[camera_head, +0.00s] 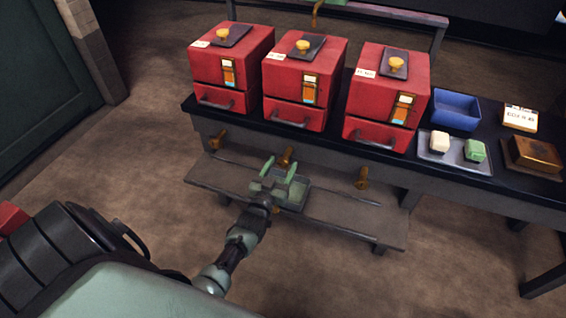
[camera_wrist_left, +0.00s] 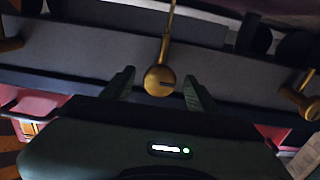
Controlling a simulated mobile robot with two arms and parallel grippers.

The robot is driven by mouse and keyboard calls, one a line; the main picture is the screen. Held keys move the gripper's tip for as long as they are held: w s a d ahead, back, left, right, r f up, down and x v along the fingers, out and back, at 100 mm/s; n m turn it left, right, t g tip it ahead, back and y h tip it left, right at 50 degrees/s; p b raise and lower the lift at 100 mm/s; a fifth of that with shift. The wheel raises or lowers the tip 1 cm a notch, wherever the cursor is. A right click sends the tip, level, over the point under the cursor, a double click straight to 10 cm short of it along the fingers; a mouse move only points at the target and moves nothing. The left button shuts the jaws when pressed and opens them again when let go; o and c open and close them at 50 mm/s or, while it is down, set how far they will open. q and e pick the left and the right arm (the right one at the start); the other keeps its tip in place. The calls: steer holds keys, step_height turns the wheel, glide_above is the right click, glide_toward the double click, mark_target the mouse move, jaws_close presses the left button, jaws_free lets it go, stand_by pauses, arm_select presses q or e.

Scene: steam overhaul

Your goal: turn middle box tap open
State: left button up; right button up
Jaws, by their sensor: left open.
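Three red boxes stand on the dark bench; the middle red box (camera_head: 300,75) has a yellow knob on its top, a gauge and a drawer with a handle. Below it, a brass tap (camera_head: 287,155) sticks out at the bench front. My left gripper (camera_head: 281,172) is open just in front of this tap. In the left wrist view the round brass end of the tap (camera_wrist_left: 160,80) shows between the two spread fingers, with a gap on each side. How deep it lies between them is hard to tell. My right gripper is not in view.
Similar brass taps stand to the left (camera_head: 217,138) and right (camera_head: 362,178). A low grey shelf (camera_head: 345,215) runs under my gripper. A blue bin (camera_head: 456,108) and a tray (camera_head: 455,160) with two small blocks sit on the bench at right.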

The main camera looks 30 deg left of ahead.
arm_select(q)
steer(key=v, duration=0.6)
steer(key=shift+p, duration=0.4)
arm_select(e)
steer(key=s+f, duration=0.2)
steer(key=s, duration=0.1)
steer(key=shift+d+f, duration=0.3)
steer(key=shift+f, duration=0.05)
arm_select(q)
steer(key=shift+s, duration=0.1)
